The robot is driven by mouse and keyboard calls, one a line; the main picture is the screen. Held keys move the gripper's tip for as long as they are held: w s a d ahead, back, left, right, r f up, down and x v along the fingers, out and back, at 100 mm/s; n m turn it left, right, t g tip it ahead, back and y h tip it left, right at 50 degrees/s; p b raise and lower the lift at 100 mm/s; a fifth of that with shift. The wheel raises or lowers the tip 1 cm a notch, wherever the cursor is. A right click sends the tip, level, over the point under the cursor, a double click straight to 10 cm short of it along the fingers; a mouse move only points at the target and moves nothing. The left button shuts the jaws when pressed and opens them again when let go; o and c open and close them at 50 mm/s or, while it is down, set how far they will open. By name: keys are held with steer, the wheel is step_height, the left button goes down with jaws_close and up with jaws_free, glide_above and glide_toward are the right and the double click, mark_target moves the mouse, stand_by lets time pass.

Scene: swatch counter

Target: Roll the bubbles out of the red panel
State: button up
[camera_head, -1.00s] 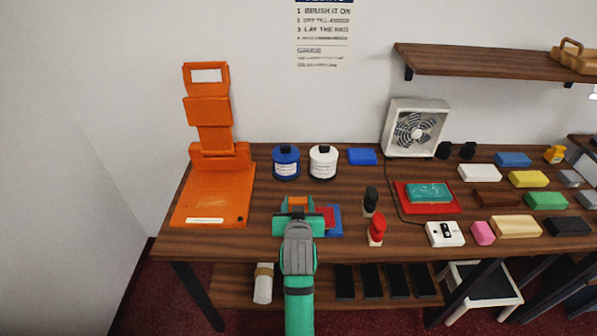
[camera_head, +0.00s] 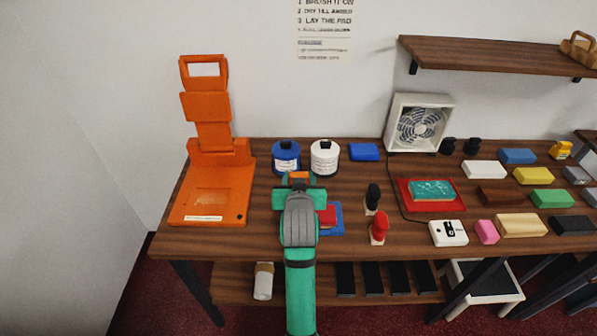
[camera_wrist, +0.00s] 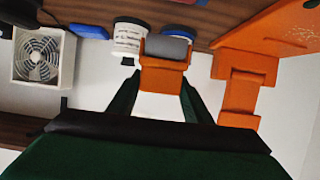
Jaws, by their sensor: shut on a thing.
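The red panel (camera_head: 326,216) lies on a blue base (camera_head: 338,218) near the table's front edge. My arm and gripper cover its left part in the head view, so I cannot see any bubbles. My gripper (camera_head: 299,184) is shut on an orange-handled roller (camera_head: 299,176). In the wrist view the roller (camera_wrist: 163,78) sits between the dark green fingers (camera_wrist: 160,95), with its grey cylinder (camera_wrist: 167,48) at the far end. The roller appears above the panel's area or behind it, apart from the panel as far as I can tell.
An orange press (camera_head: 209,196) stands open at left. A blue jar (camera_head: 286,161) and a white jar (camera_head: 325,160) stand behind the roller. A black-handled tool (camera_head: 373,196) and a red one (camera_head: 379,227) stand right of the panel, near a red tray (camera_head: 455,205) and a fan (camera_head: 418,124).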

steer(key=shift+r, duration=1.2)
